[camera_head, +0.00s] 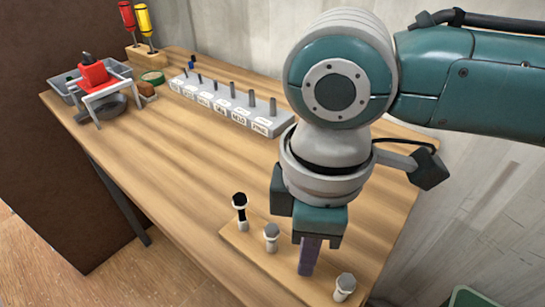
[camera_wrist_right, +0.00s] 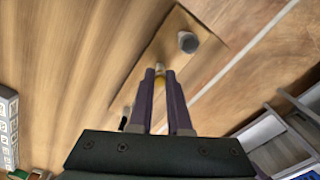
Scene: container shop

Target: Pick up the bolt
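My right gripper (camera_head: 307,270) points down over a small wooden board (camera_head: 232,240) near the table's front edge. In the right wrist view its two purple fingers (camera_wrist_right: 160,74) run close together, with a narrow gap. The gripper hides this bolt in the head view. Standing on the board are a black-and-white bolt (camera_head: 240,210), a silver bolt (camera_head: 271,236) and another silver bolt (camera_head: 345,286), which also shows beyond the fingertips in the wrist view (camera_wrist_right: 187,42). My left gripper is out of view.
A labelled grey rack (camera_head: 240,112) with several pegs stands at the back of the table. A red-and-white device (camera_head: 95,76), a grey tray (camera_head: 62,86) and two screwdrivers (camera_head: 145,20) are at the far left. The table's middle is clear.

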